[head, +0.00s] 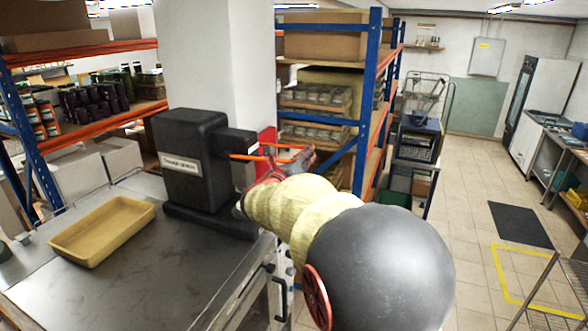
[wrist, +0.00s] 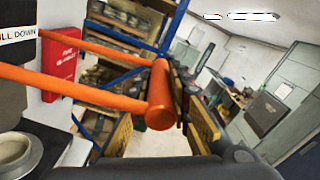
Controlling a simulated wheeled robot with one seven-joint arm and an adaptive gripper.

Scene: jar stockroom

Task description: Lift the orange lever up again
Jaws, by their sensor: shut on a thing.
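The orange lever (head: 245,156) sticks out roughly level from the right side of a black machine (head: 192,160) on the metal counter. In the wrist view the lever (wrist: 90,88) shows as two arms joined by a thick crossbar. My gripper (head: 300,158) is at the lever's outer end. In the wrist view my gripper (wrist: 160,98) has its dark and yellow fingers on either side of the crossbar, shut on it. My arm hides part of the machine's base in the head view. A label ending in "LL DOWN" (wrist: 18,33) shows beside the lever.
A yellow tray (head: 103,230) lies on the counter (head: 130,285) left of the machine. Blue-framed shelves (head: 367,100) are beyond the gripper. The tiled floor (head: 465,225) at right is mostly clear.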

